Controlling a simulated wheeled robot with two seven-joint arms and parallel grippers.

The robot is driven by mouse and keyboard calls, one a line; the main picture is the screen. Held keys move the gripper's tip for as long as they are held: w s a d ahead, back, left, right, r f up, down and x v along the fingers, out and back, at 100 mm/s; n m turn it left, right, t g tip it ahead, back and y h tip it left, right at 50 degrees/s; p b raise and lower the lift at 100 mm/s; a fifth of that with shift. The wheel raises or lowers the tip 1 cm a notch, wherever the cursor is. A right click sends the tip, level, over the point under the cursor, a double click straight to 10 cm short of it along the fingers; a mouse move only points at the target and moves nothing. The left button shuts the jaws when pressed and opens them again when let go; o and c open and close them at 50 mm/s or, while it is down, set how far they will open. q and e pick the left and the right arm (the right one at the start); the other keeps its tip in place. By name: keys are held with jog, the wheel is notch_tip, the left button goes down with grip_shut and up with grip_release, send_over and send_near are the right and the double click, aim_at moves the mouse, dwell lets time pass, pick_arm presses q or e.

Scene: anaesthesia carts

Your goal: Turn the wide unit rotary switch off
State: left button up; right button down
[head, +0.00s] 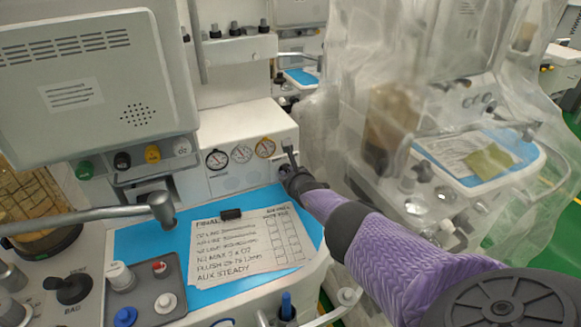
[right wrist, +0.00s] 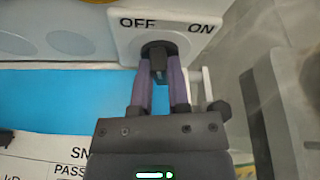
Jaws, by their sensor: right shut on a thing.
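The wide unit (head: 230,125) is the white cart with a row of gauges on its front. Its rotary switch shows in the right wrist view as a dark knob (right wrist: 158,66) on a white plate (right wrist: 130,42) marked OFF at the left and ON at the right. My right gripper (right wrist: 158,80) is shut on the knob, with a purple finger on each side. In the head view my right gripper (head: 288,172) reaches the right end of the gauge panel and hides most of the switch there. I cannot tell the knob's exact setting. My left gripper is not in view.
A blue work surface (head: 310,228) with a handwritten checklist (head: 245,245) lies below the panel. A grey metal arm (head: 90,216) crosses at the left. A second cart (head: 480,150) under clear plastic sheeting (head: 335,120) stands close at the right.

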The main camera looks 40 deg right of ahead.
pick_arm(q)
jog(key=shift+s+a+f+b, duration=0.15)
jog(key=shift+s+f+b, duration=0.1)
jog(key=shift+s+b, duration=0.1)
pick_arm(e)
jog(key=shift+a+f+n+h, duration=0.1)
jog(key=shift+n+h, duration=0.35)
jog(key=shift+n, duration=0.2)
jog(key=shift+a+f+n+h, duration=0.1)
jog(key=shift+n+h, duration=0.35)
jog(key=shift+n, duration=0.2)
jog(key=c, duration=0.6)
grip_release()
jog(key=shift+r, duration=0.1)
